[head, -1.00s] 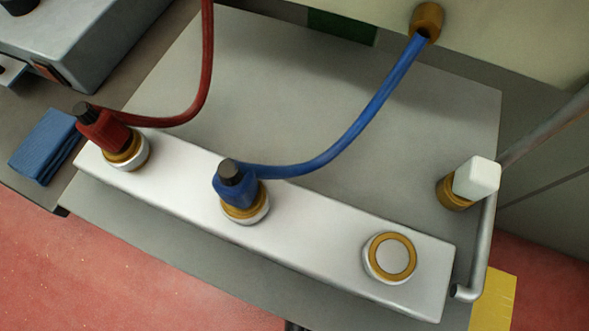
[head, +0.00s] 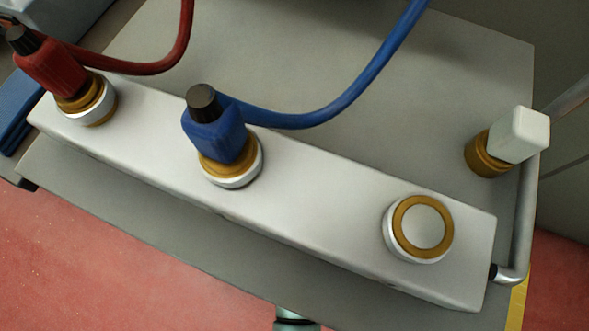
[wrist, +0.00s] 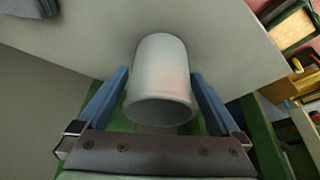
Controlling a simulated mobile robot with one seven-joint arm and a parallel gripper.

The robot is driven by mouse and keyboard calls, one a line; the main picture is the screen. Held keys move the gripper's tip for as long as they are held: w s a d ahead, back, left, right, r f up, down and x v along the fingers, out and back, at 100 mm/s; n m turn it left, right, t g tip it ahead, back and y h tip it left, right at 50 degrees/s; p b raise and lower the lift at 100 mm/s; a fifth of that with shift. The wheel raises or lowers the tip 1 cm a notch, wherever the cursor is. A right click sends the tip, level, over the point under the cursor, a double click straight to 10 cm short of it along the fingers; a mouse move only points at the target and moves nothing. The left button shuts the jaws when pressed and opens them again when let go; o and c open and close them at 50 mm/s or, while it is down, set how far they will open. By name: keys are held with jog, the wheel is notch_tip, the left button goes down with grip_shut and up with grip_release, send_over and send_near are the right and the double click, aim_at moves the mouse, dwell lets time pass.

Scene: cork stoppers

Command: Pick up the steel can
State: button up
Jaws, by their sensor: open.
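A pale grey-white cylinder (wrist: 160,62), which looks like the steel can, shows in the wrist view with its round rim towards me. It is between the two blue fingers of my gripper (wrist: 160,78). The gripper is open, with a finger on each side of the can; small gaps seem to show beside it. Whether either finger touches it I cannot tell. I do not make out the can or the gripper's fingers in the head view.
In the head view a white bar (head: 310,220) on a grey bench carries a red plug (head: 50,66), a blue plug (head: 215,135) with hoses, and a bare gold-ringed port (head: 423,228). A white-handled brass valve (head: 490,155) and a bent pipe (head: 527,215) stand at right.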

jog(key=shift+w+f, duration=0.1)
jog(key=shift+c, duration=0.2)
jog(key=c, duration=1.3)
